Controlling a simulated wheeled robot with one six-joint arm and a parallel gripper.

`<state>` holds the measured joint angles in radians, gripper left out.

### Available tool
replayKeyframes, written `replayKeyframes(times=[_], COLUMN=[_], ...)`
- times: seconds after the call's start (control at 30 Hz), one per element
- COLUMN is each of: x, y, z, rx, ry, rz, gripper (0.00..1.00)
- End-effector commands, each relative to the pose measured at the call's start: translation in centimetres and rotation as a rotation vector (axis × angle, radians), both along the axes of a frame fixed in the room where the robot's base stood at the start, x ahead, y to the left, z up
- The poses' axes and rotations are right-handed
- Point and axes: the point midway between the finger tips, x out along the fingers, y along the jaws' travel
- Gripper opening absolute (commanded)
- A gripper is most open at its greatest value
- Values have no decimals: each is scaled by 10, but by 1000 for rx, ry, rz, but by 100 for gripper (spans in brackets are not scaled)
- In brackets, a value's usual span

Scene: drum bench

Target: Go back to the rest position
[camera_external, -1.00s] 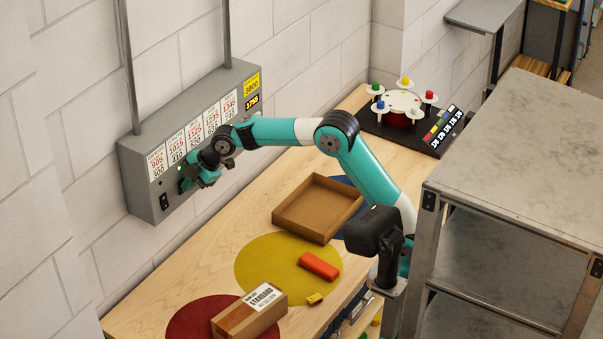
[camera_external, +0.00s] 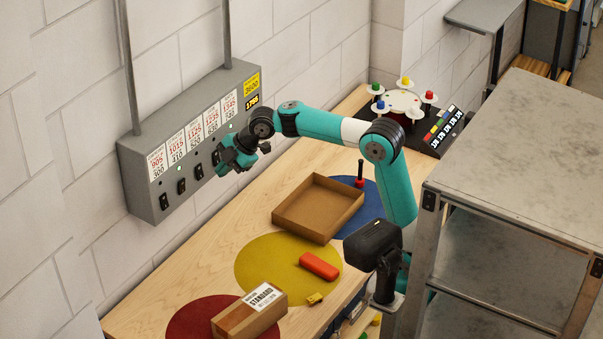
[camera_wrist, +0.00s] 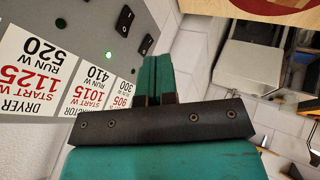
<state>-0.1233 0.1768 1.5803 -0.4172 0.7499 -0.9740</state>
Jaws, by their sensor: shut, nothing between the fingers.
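My gripper (camera_external: 226,168) is in front of the grey switch panel (camera_external: 138,170) on the wall, apart from it, above the back edge of the bench. In the wrist view its two teal fingers (camera_wrist: 156,80) are together with nothing between them. The panel carries white labels and black rocker switches; a green light (camera_wrist: 108,53) is lit beside a switch (camera_wrist: 125,18) in the wrist view. My gripper hides part of the panel's right-hand switches in the external view.
On the bench (camera_external: 200,255) are an open cardboard tray (camera_external: 283,222), a red block (camera_external: 319,265), a small yellow piece (camera_external: 315,299), a STANDARD box (camera_external: 235,322) and a red-black piece (camera_external: 360,175). A drum with coloured pegs (camera_external: 400,102) stands at the back. A metal shelf (camera_external: 520,160) is at right.

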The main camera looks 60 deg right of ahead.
Motion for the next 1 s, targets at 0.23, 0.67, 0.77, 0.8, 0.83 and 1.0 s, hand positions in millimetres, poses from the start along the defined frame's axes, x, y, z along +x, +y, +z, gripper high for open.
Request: replayKeyframes(times=[0.23,0.67,0.77,0.8,0.83,1.0], x=[0,-159,-220,-241,-254,-305], y=[0,14,12,10,9,3], z=[0,-81,-112,-122,-129,-155], rx=[0,159,186,192,194,196], ry=[0,432,583,633,665,781], rz=[0,-324,-462,-512,-545,-674], gripper=[0,0,0,0,0,0])
